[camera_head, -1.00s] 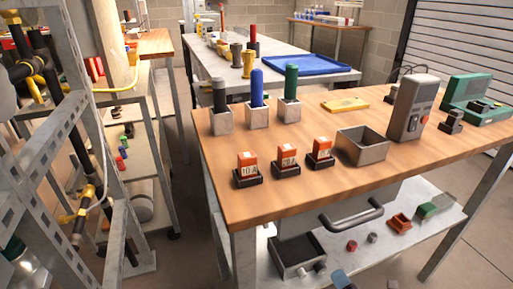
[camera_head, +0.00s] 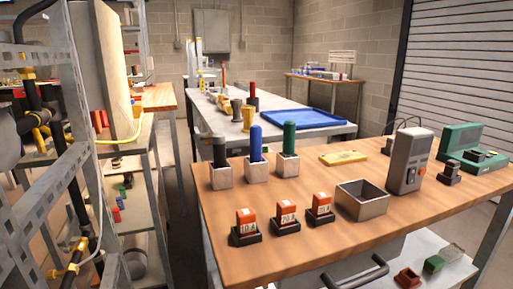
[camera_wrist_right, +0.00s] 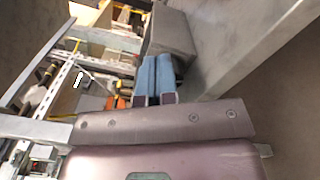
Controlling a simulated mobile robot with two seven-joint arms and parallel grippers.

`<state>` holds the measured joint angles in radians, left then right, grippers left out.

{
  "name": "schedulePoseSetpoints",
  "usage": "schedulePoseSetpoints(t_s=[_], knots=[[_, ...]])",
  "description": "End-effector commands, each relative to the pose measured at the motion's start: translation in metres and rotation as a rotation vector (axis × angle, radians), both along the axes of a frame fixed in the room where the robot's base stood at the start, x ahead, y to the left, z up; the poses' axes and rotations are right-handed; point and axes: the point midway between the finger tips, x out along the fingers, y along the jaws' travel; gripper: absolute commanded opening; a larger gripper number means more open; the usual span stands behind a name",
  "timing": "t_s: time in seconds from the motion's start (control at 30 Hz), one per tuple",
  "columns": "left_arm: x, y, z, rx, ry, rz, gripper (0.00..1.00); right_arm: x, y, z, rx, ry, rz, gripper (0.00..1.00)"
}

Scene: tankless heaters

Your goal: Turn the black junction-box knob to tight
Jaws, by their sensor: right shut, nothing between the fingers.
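No black knob on a junction box can be made out for certain. A grey wall box (camera_head: 212,30) hangs on the back block wall in the head view, too far to show a knob. In the wrist view, my right gripper (camera_wrist_right: 157,72) has its two blue fingers shut together with nothing between them. A grey block-like surface (camera_wrist_right: 172,32) is just beyond the fingertips; I cannot tell whether they touch. My left gripper is in neither current view.
A wooden workbench (camera_head: 330,243) stands in front, with colored handles in blocks, orange-topped breakers, an open metal bin (camera_head: 362,200) and a grey meter (camera_head: 408,160). A metal rack (camera_head: 60,200) stands close on the left. A bench with a blue tray (camera_head: 305,118) is behind.

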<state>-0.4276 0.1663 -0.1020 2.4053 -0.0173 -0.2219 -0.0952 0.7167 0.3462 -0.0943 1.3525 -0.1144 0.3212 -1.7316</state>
Motion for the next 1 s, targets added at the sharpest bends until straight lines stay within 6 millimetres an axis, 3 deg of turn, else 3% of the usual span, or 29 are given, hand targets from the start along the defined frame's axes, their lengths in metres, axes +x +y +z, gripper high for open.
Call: schedulePoseSetpoints(t_s=[0.03,1.0], knots=[[0.000,0.000,0.000,0.000,0.000,0.000,0.43,0.008,0.003,0.006,-0.003,-0.006,-0.003,0.00],[0.001,0.002,0.001,-0.005,-0.018,0.005,0.43,0.010,-0.001,-0.005,-0.005,-0.004,-0.002,0.00]])
